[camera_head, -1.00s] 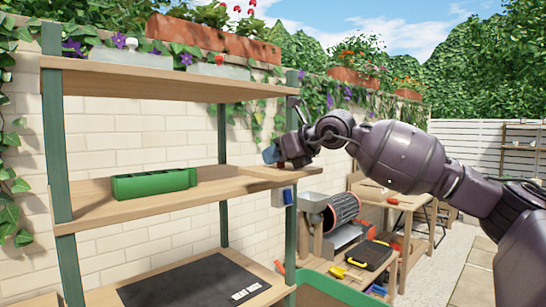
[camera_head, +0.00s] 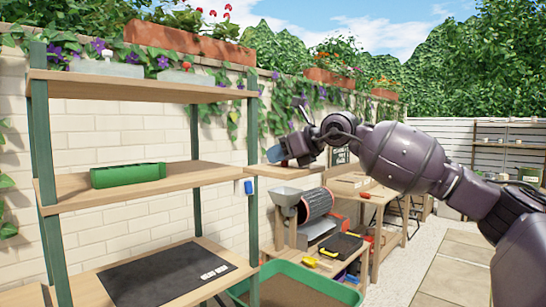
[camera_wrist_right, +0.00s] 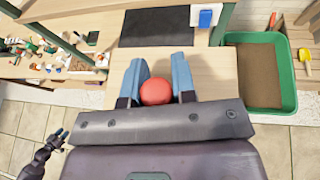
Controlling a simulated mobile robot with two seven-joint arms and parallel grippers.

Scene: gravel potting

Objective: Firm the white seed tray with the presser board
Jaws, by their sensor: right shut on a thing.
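My right gripper (camera_head: 283,153) is shut on the red knob of the presser board. In the right wrist view the red knob (camera_wrist_right: 156,92) sits between the blue fingers, with the pale wooden presser board (camera_wrist_right: 209,77) spread out below it. The board also shows in the head view (camera_head: 290,171), roughly level and held in the air just right of the shelf rack. My left gripper (camera_wrist_right: 61,134) shows small at the lower left of the wrist view; its opening is too small to judge. I see no white seed tray in these frames.
The shelf rack (camera_head: 125,83) stands at left, with a green tray (camera_head: 128,175) on its middle shelf and a black mat (camera_head: 165,278) on the lower one. A green bin (camera_wrist_right: 284,96) of soil is beside it. Benches with tools stand behind; paving at right is clear.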

